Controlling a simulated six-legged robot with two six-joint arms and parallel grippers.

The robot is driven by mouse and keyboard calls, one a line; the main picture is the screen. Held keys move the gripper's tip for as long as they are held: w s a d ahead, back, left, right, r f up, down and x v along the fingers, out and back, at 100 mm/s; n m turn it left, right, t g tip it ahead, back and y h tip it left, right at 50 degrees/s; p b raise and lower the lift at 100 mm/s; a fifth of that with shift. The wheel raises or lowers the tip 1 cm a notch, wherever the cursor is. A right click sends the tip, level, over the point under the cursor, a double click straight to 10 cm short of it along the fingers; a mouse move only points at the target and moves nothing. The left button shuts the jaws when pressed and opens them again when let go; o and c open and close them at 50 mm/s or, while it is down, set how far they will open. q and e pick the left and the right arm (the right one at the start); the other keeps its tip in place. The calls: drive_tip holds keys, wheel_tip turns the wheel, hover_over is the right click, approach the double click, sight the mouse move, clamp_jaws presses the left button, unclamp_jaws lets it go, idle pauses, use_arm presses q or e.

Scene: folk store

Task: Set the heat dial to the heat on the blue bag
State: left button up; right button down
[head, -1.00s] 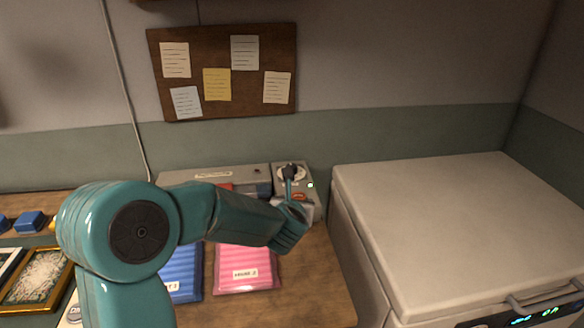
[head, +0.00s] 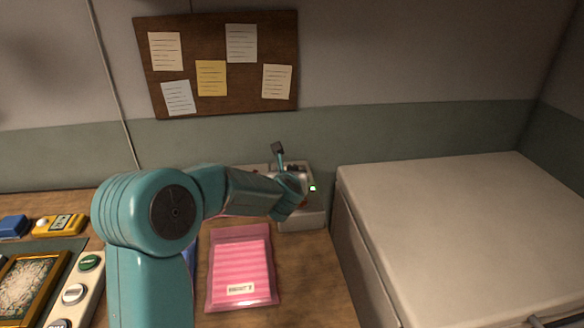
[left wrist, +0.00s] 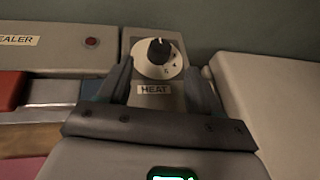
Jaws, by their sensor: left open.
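The heat dial (left wrist: 158,58) is a black knob on a white disc with small digits, on a grey box labelled HEAT. Its white mark points roughly up in the left wrist view. My left gripper (left wrist: 166,70) is open, its dark fingers on either side of the HEAT label, with the knob beyond and between their tips and nothing held. In the head view my left gripper (head: 278,152) is above the box (head: 302,220) and the arm largely hides the dial. The blue bag (head: 189,257) shows only as a strip behind my arm; its label is hidden. My right gripper is out of view.
A pink bag (head: 240,270) with a small label lies in front of the box. The sealer (left wrist: 60,48) with a red light stands left of the dial. A large pale chest (head: 440,200) stands close on the right. A framed picture (head: 30,290) lies at left.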

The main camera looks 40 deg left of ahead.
sight(292, 168)
use_arm(q)
drive_tip(key=p+x, duration=0.1)
drive_tip(key=x, duration=0.7)
